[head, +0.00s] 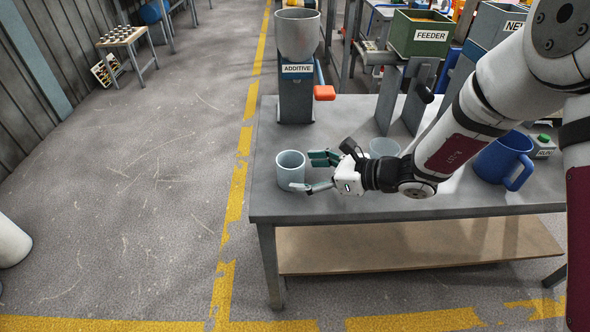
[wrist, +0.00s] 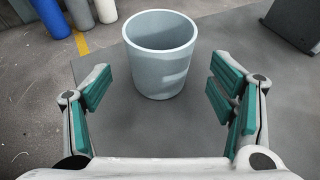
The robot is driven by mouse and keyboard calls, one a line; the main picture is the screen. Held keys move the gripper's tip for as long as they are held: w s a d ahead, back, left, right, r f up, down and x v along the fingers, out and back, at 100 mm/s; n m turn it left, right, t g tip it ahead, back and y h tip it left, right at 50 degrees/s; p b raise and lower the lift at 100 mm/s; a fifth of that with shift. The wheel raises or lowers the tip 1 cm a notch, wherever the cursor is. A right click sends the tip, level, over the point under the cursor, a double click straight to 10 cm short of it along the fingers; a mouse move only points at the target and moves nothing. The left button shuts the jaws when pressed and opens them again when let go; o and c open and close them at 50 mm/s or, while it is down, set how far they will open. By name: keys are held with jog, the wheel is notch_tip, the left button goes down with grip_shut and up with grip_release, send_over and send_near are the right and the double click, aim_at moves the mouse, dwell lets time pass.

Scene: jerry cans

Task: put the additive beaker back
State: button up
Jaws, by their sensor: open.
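A light grey, open-topped beaker (head: 291,170) stands upright near the left front of the grey workbench (head: 345,205). It looks empty in the wrist view (wrist: 162,65). My gripper (head: 303,172) is open, low over the bench at the beaker's right side, with its fingers pointing left at it. In the wrist view my open gripper (wrist: 160,92) has a finger to each side, and the beaker stands just ahead, apart from both pads. A second pale beaker (head: 384,147) stands behind my wrist, its lower part hidden; I cannot tell its contents.
The ADDITIVE dispenser (head: 296,75), with an orange-ended lever (head: 324,92), stands at the bench's back left. The FEEDER box (head: 420,38) is on a stand further right. A blue jug (head: 503,160) stands at the right under my arm. The bench between dispenser and front beaker is clear.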

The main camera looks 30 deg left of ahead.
jog(key=p+v, duration=0.1)
jog(key=v, duration=0.6)
jog(key=shift+d+r, duration=0.1)
jog(key=shift+d, duration=0.2)
jog(key=shift+d+r, duration=0.1)
jog(key=shift+r, duration=0.15)
jog(key=s+d+r+n+g+h, duration=0.3)
jog(key=s+d+r+n+h, duration=0.1)
jog(key=s+d+r+n, duration=0.75)
jog(key=s+d+r+n+t+h, duration=0.2)
jog(key=s+d+h, duration=0.2)
jog(key=s+d, duration=0.4)
jog(key=s+d+r+n+t+h, duration=0.2)
jog(key=s+d+h, duration=0.3)
jog(key=s+d, duration=0.4)
jog(key=d+n, duration=0.1)
jog(key=d, duration=0.6)
jog(key=shift+s+r+n+h, duration=0.2)
jog(key=shift+n+h, duration=0.1)
jog(key=shift+n, duration=0.05)
